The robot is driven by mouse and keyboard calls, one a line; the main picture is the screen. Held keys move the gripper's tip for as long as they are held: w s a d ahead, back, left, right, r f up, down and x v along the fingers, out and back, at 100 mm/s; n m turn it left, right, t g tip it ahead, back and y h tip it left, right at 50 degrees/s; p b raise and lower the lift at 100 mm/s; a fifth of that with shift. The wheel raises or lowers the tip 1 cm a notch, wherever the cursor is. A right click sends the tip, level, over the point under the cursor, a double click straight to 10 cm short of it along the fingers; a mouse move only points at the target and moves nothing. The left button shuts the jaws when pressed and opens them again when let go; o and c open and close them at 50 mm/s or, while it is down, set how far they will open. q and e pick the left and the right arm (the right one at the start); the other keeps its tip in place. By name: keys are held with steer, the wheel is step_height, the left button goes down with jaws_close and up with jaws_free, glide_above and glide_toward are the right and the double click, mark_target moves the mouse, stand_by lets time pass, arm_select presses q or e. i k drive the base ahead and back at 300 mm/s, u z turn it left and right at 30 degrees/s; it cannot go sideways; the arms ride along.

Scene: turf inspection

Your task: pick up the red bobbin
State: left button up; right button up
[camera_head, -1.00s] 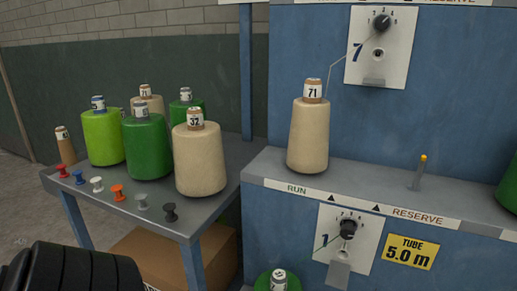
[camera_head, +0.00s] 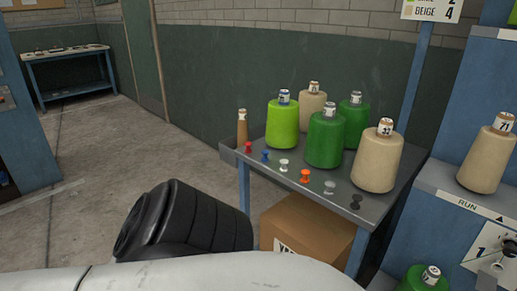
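The red bobbin (camera_head: 248,147) is a small spool at the left end of a row of small bobbins along the front edge of the grey side table (camera_head: 226,157). To its right in the row are a blue bobbin (camera_head: 265,155), a white one (camera_head: 284,165), an orange one (camera_head: 305,175), a grey one (camera_head: 329,187) and a black one (camera_head: 356,201). The red bobbin stands free and unobstructed. Neither of my grippers shows; only a black ribbed part and a pale link of my own arm fill the lower left and bottom.
A cardboard box (camera_head: 306,232) sits under the table. The blue machine with a beige cone (camera_head: 486,160) is at right. Open floor lies left.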

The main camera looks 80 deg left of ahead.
mark_target(248, 144)
steer(key=z, duration=2.4)
steer(key=k, duration=3)
steer(key=u, duration=2.95)
